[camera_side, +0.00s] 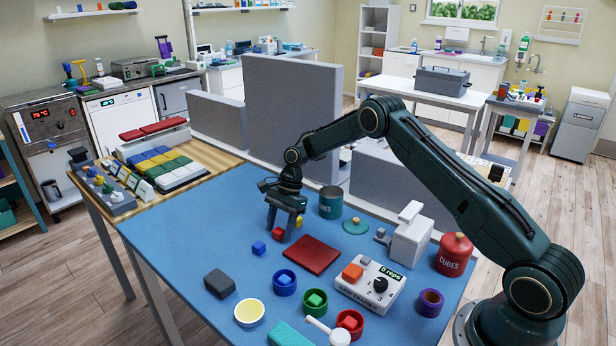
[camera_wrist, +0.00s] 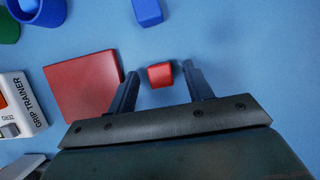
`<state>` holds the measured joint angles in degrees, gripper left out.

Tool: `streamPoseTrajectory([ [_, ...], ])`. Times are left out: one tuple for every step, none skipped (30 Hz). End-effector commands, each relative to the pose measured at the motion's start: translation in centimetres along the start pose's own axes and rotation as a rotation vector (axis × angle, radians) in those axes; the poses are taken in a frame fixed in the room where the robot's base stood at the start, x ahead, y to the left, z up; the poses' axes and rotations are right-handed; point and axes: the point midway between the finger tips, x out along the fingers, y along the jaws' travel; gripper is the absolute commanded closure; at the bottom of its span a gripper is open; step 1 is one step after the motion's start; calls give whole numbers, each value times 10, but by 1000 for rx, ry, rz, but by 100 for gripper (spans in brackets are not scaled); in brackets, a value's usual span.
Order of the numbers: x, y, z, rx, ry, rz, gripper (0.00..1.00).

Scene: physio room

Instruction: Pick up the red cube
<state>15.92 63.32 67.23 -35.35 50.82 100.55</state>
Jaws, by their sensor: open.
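The red cube (camera_wrist: 160,75) lies on the blue table top (camera_wrist: 235,40) in the wrist view, just beyond and between my gripper's fingers. In the side view the red cube (camera_side: 278,234) shows low beside the fingers, partly hidden by them. My gripper (camera_side: 284,222) points down with its fingertips close above the table. Nothing is held.
A blue cube (camera_side: 259,248) lies close by, left of the red cube. A flat red pad (camera_side: 312,254) lies to the right. A grip trainer box (camera_side: 366,284), coloured cups such as the blue cup (camera_side: 285,283), and a green tin (camera_side: 331,203) stand around. The table's left side is clear.

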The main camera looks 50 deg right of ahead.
Motion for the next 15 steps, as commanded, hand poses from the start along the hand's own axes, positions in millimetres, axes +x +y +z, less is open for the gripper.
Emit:
streamPoseTrajectory([
  [0,0,0,0,0,0,49],
  [0,0,0,0,0,0,55],
  [0,0,0,0,0,0,63],
  [0,0,0,0,0,0,69],
  [0,0,0,0,0,0,75],
  [0,0,0,0,0,0,82],
  [0,0,0,0,0,0,88],
  [0,0,0,0,0,0,94],
  [0,0,0,0,0,0,97],
  [0,0,0,0,0,0,97],
  [0,0,0,0,0,0,97],
  [0,0,0,0,0,0,97],
  [0,0,0,0,0,0,97],
  [0,0,0,0,0,0,97],
  [0,0,0,0,0,0,97],
])
